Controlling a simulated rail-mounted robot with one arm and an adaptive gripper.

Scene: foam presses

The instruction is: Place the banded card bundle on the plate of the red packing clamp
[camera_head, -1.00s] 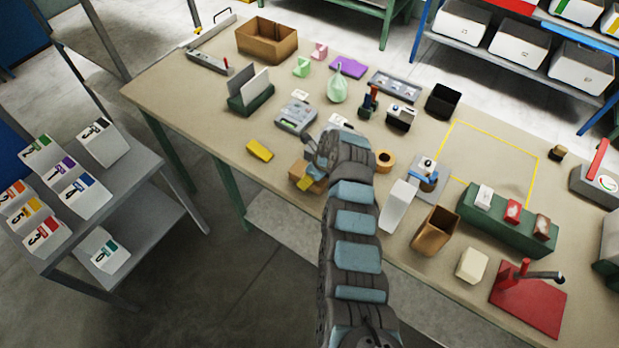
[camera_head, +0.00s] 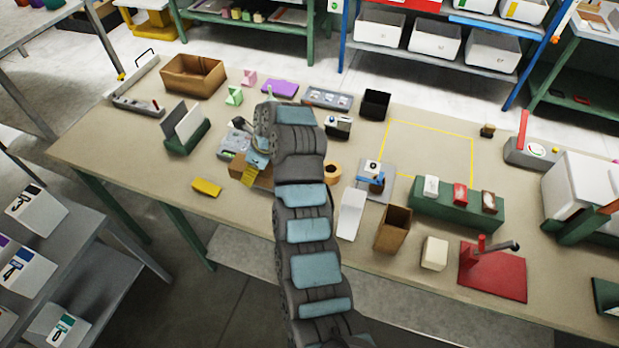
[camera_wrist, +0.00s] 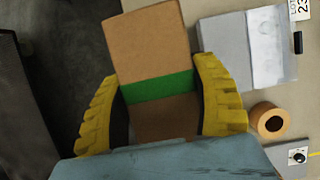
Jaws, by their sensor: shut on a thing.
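The card bundle (camera_wrist: 150,45) is a brown block with a green band around it, seen in the wrist view between the two yellow fingers of my gripper (camera_wrist: 170,105). The fingers are shut on its sides near the band. In the head view my gripper (camera_head: 249,172) is over the left-middle of the workbench, and the bundle (camera_head: 264,182) is mostly hidden by my arm. The red packing clamp (camera_head: 483,245) stands at the front right of the bench, well to the right of my gripper. Its flat red plate (camera_head: 500,275) looks bare, with a dark lever above it.
Between my gripper and the clamp are a tape roll (camera_head: 332,171), a white upright piece (camera_head: 351,213), an open brown box (camera_head: 393,229), a cream block (camera_head: 434,253) and a green holder (camera_head: 455,213) with small packs. A yellow-outlined area (camera_head: 430,150) is clear.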

